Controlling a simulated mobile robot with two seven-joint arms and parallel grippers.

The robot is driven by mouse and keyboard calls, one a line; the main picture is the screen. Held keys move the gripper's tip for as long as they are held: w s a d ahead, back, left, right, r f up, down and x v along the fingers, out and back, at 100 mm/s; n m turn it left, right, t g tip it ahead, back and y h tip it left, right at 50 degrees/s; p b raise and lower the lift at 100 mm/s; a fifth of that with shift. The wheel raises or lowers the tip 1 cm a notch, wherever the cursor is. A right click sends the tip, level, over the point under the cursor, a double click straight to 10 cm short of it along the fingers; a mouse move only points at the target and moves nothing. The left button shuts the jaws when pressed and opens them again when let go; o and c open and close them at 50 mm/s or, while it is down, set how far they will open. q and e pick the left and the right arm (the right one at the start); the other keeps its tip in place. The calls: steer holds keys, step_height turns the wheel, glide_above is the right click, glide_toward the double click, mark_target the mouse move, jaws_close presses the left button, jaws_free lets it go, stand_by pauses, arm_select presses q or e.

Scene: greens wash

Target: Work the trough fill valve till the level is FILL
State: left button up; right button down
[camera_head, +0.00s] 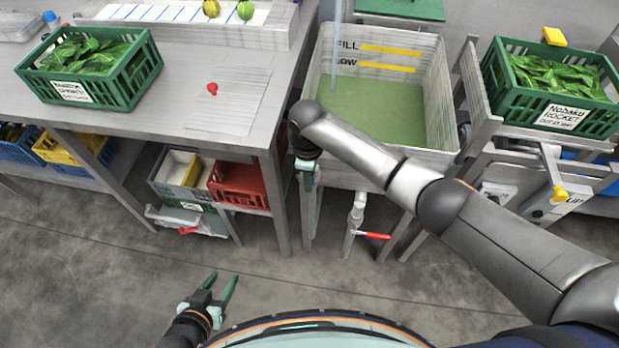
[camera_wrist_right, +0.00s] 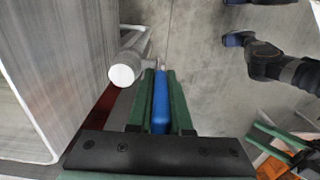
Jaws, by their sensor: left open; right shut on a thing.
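The grey trough (camera_head: 440,95) stands in the middle of the head view, with greenish water (camera_head: 385,110) in it. The water's back edge lies just below the yellow LOW line (camera_head: 386,67), under the FILL line (camera_head: 390,50). A thin pale-blue vertical stream or pipe (camera_head: 337,40) comes down into the trough. My right gripper (camera_head: 305,180) is at the trough's front left corner. In the right wrist view its green fingers are shut on a blue lever handle (camera_wrist_right: 161,100), beside a pale pipe end (camera_wrist_right: 122,75). My left gripper (camera_head: 222,290) is open and empty above the floor.
A red-handled valve (camera_head: 374,236) hangs under the trough. Green crates of leaves stand left (camera_head: 140,75) and right (camera_head: 545,130). A red crate (camera_head: 238,186) sits under the table (camera_head: 190,40). The floor in front is clear.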

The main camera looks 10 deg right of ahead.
steer(key=c, duration=0.8)
jaws_free()
steer(key=shift+c, duration=0.2)
arm_select(q)
steer(key=shift+r, duration=0.1)
arm_select(e)
steer(key=shift+r, duration=0.1)
steer(key=shift+w+r+p, duration=0.1)
steer(key=shift+r+p, duration=0.7)
steer(key=shift+p, duration=0.25)
step_height(320, 180, up, 3)
steer(key=p, duration=0.2)
steer(key=shift+w+a+r+p, duration=0.1)
steer(key=shift+r+p, duration=0.1)
steer(key=shift+p, duration=0.2)
steer(key=shift+r, duration=0.95)
steer(key=shift+s+r, duration=0.3)
steer(key=shift+r, duration=0.15)
arm_select(q)
steer(key=r, duration=0.1)
steer(key=s+r, duration=0.1)
steer(key=r, duration=0.2)
steer(key=shift+s+r, duration=0.1)
steer(key=shift+s, duration=0.3)
